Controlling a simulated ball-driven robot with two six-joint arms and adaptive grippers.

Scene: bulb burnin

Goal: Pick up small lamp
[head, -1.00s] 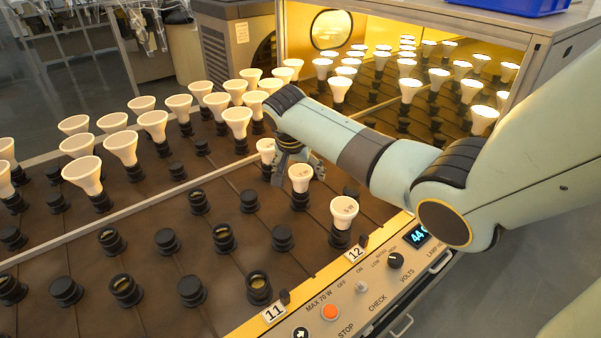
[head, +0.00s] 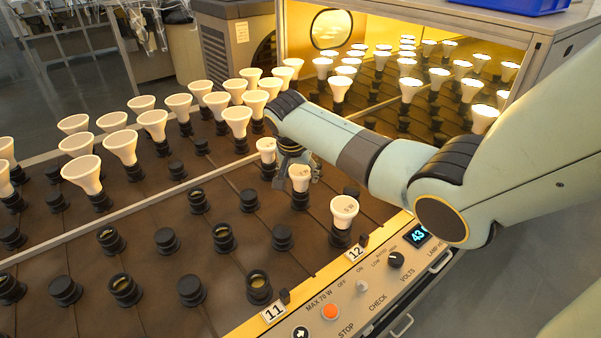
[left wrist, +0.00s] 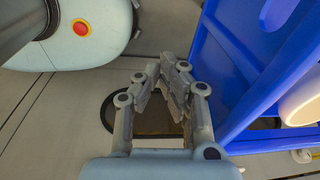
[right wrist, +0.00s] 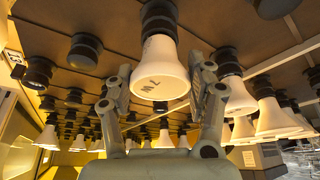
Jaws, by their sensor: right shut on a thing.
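A small white lamp (head: 299,179) with a faint printed mark stands in a black socket in the row by tag 12. It also shows in the right wrist view (right wrist: 160,80), upside down, with its black socket above it. My right gripper (head: 303,168) has its fingers on both sides of this lamp and is shut on it; the arm partly hides the fingers in the head view. A similar small lamp (head: 344,211) stands in front, and another (head: 266,151) stands behind. My left gripper (left wrist: 167,68) appears only in the left wrist view, its fingertips together and empty.
Larger white lamps (head: 121,147) stand close together at the left and back. Empty black sockets (head: 224,239) fill the front rows. A control panel (head: 375,285) runs along the front edge. A blue bin (left wrist: 232,70) is beside my left gripper.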

